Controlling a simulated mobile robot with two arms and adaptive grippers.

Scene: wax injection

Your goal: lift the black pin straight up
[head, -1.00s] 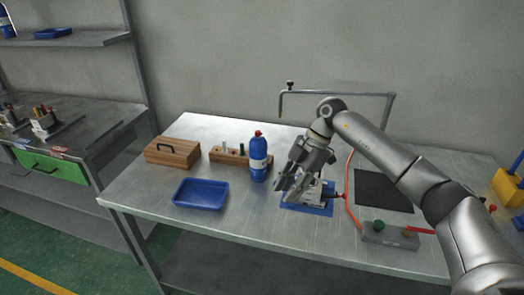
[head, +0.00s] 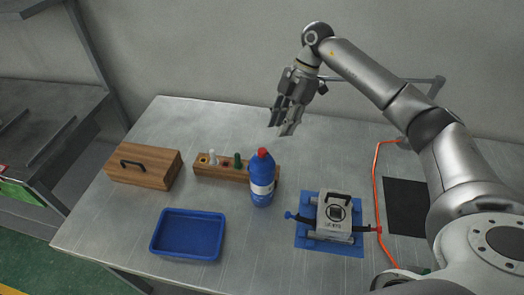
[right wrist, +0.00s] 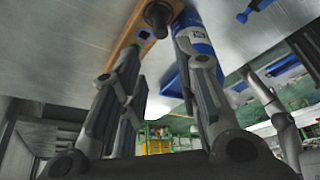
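My right gripper (head: 286,118) is open above the back of the table, behind and to the right of the blue bottle. In the right wrist view its two fingers (right wrist: 162,62) stand apart with nothing clasped. A dark, round-ended pin (right wrist: 158,15), which looks like the black pin, shows beyond the fingertips, by the wooden pin holder (right wrist: 126,32) and the blue bottle (right wrist: 193,38). My left gripper is not in view.
A wooden box (head: 145,168) and a blue tray (head: 187,258) lie left. A mould (head: 334,218) on a blue plate and an orange hose (head: 376,190) are right. The table's front middle is clear.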

